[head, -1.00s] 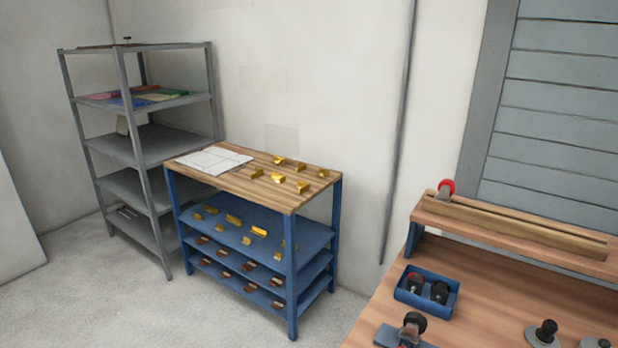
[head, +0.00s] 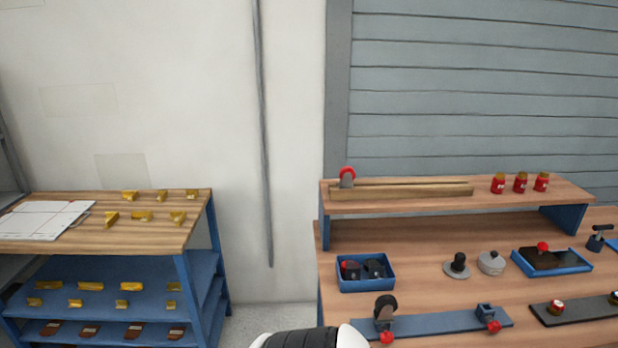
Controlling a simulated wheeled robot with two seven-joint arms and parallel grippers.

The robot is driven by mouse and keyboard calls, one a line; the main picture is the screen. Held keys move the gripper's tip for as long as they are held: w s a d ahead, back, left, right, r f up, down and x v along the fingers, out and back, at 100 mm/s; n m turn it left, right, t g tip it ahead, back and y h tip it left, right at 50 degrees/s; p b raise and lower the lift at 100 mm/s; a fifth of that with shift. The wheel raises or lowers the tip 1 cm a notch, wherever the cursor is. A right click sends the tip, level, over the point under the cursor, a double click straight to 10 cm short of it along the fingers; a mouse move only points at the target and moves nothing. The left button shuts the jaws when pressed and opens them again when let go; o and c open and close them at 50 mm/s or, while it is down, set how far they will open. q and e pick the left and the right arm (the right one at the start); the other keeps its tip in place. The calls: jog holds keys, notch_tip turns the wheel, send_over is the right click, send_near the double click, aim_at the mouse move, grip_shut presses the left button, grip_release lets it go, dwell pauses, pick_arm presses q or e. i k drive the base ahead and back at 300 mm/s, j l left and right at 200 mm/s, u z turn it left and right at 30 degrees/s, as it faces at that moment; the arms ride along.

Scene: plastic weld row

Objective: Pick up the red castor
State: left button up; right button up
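A castor with a red wheel (head: 347,176) stands upright at the left end of the raised wooden shelf, by a long wooden strip. A black-wheeled castor (head: 385,306) stands on a blue-grey plate at the bench front. Neither gripper is in view. Only a white and black part of my arm shows at the bottom edge, so what my grippers hold is hidden.
The raised shelf (head: 560,193) also carries several red jars (head: 520,183). On the bench are a grey lidded pot (head: 491,262), a dark knob on a disc (head: 458,264) and a blue tray (head: 566,266). A wooden-topped blue rack (head: 70,232) stands left, with a floor gap between.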

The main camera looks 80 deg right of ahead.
aim_at(346, 174)
jog(key=i+z, duration=0.8)
jog(key=i+j+z, duration=0.1)
jog(key=i+z, duration=0.15)
jog(key=z, duration=0.2)
